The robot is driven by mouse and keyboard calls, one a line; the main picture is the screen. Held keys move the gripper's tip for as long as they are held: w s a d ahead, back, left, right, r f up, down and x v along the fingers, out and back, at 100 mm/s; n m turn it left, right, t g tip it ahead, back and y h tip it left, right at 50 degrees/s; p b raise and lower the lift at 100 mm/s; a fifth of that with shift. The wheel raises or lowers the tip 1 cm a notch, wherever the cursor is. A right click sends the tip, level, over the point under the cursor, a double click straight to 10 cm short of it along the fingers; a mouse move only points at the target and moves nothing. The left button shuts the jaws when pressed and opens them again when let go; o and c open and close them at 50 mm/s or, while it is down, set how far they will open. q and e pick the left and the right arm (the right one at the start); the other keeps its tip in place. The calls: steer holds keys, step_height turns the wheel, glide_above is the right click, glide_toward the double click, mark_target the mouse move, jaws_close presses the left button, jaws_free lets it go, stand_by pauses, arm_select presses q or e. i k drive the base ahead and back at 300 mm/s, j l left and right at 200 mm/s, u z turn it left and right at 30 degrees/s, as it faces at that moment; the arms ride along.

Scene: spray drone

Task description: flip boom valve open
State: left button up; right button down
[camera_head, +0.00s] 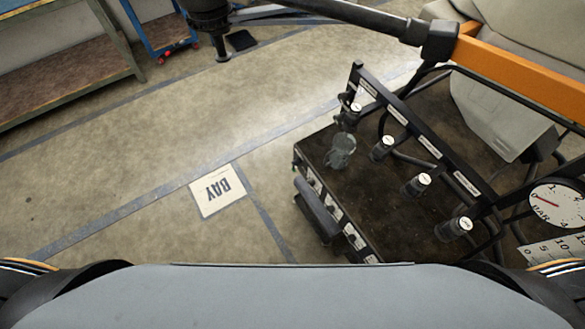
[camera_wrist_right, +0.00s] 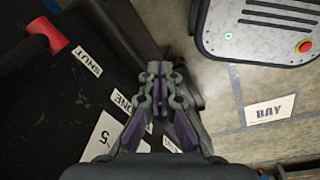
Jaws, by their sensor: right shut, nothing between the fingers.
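In the right wrist view a lever with a red end (camera_wrist_right: 47,36) sits at the upper left, on a dark panel (camera_wrist_right: 40,100). A white label reading SHUT (camera_wrist_right: 88,62) is beside it, and part of another label ends in ONE (camera_wrist_right: 122,100). My right gripper (camera_wrist_right: 162,78) is shut and empty over the panel's edge, to the right of the lever and apart from it. In the head view the sprayer's dark frame (camera_head: 415,132) carries several white-topped nozzle bodies (camera_head: 417,184). I cannot make out the red lever there. My left gripper is not in view.
An orange boom arm (camera_head: 520,68) and a round pressure gauge (camera_head: 557,204) are at the right of the head view. A BAY floor sign (camera_head: 217,190) lies on open floor. A workbench (camera_head: 70,70) stands at the upper left.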

mark_target(297, 162)
steer(key=j+z, duration=0.25)
steer(key=z, duration=0.15)
steer(key=j+z, duration=0.25)
steer(key=z, duration=0.15)
steer(key=j+z, duration=0.1)
steer(key=j, duration=0.4)
steer(key=k+j, duration=0.1)
steer(key=j, duration=0.4)
steer(key=k+j+z, duration=0.15)
steer(key=j, duration=0.8)
steer(key=k+j+z, duration=0.15)
steer(key=j, duration=0.35)
steer(key=k+j, duration=0.1)
steer(key=j, duration=0.35)
steer(key=k+j+z, duration=0.15)
steer(key=j, duration=0.3)
steer(key=k+j+z, duration=0.1)
steer(key=j, duration=0.4)
